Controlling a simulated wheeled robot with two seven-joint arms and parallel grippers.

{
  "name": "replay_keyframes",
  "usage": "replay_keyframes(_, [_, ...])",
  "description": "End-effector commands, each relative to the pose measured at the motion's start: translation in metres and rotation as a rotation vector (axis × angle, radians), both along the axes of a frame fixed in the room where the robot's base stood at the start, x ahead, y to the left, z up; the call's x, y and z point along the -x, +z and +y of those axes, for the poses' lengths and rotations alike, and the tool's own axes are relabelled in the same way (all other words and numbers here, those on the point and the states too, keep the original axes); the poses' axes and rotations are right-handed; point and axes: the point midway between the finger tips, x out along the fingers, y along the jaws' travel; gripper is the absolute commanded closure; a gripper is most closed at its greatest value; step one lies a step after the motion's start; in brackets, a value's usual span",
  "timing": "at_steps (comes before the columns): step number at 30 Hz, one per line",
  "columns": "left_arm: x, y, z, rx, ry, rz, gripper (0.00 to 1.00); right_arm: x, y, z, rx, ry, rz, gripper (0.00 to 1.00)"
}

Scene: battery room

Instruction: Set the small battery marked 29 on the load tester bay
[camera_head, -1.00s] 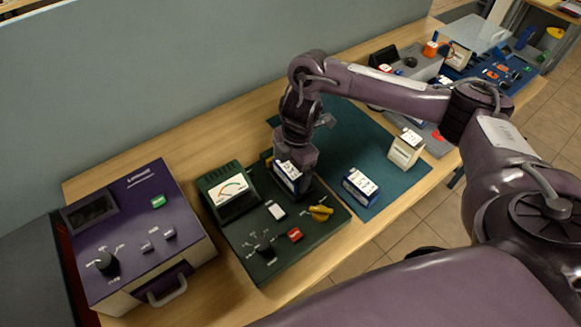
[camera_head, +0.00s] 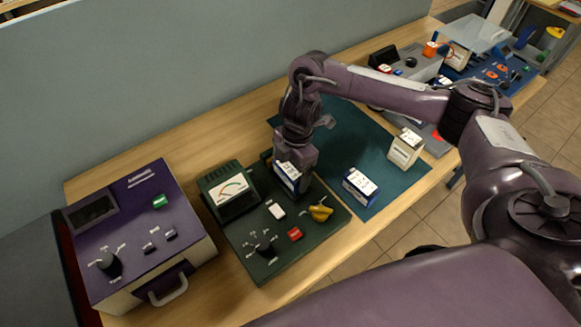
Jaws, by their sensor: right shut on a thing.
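My right gripper (camera_head: 292,168) points down over the back right of the green load tester (camera_head: 262,268). It is shut on a small blue battery with a white label (camera_head: 289,171); the number on the label is too small to read surely. The battery is upright at the tester's top, beside the analogue meter (camera_head: 232,189). The gripper hides part of the battery and the bay under it, so I cannot tell whether the battery touches the bay. My left gripper is not in view.
A second blue battery (camera_head: 360,187) and a cream battery (camera_head: 405,148) stand on the teal mat (camera_head: 350,138) to the right. A purple charger unit (camera_head: 135,232) stands at the left. The wood behind the tester is clear.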

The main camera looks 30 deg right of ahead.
Motion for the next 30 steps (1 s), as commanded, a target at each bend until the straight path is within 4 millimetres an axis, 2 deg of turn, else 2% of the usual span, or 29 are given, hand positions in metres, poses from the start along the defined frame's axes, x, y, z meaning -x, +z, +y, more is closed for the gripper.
replay_keyframes(15, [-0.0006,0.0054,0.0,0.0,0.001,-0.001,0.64,-0.001,0.002,0.0003,0.0,0.001,-0.003,0.54])
replay_keyframes(30, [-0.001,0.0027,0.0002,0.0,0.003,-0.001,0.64,-0.001,-0.0018,0.0004,-0.001,0.001,-0.003,0.54])
